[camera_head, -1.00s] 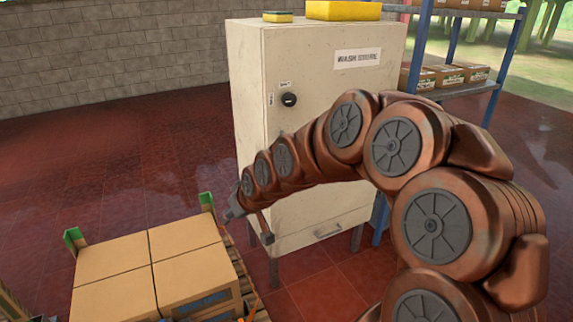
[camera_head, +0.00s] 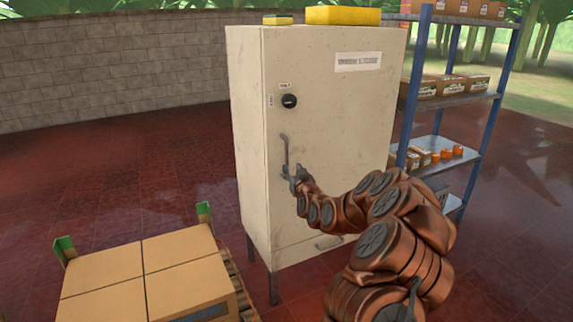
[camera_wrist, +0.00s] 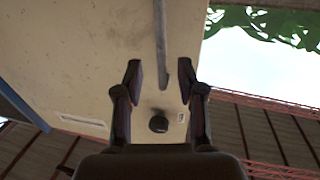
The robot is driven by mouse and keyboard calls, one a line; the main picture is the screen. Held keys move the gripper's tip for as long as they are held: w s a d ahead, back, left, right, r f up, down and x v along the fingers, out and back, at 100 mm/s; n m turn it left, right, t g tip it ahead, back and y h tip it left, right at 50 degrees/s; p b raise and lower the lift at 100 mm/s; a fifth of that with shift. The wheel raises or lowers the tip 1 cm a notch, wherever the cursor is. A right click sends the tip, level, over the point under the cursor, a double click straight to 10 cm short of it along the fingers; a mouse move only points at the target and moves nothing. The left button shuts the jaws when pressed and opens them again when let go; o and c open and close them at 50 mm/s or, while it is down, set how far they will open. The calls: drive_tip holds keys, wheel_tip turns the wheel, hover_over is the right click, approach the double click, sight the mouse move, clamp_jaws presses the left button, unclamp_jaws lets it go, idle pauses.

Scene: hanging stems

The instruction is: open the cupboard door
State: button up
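The cream cupboard (camera_head: 330,110) stands upright with its door shut. A vertical grey bar handle (camera_head: 285,148) is on the door's left side, below a round black knob (camera_head: 289,101). My gripper (camera_head: 291,173) is at the lower part of the handle. In the wrist view my gripper (camera_wrist: 160,72) is open, with its two fingers apart. The handle (camera_wrist: 161,40) runs between the fingertips in that picture. I cannot tell whether the fingers touch it. The knob also shows in the wrist view (camera_wrist: 158,124).
Cardboard boxes (camera_head: 145,270) on a pallet stand at the lower left, close to the cupboard. A blue-posted shelf rack (camera_head: 455,95) stands at its right. Yellow items (camera_head: 342,15) lie on top. Red floor (camera_head: 130,165) is clear at the left.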

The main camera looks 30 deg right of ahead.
sight(287, 161)
drive_tip(key=shift+x, duration=3.75)
clamp_jaws()
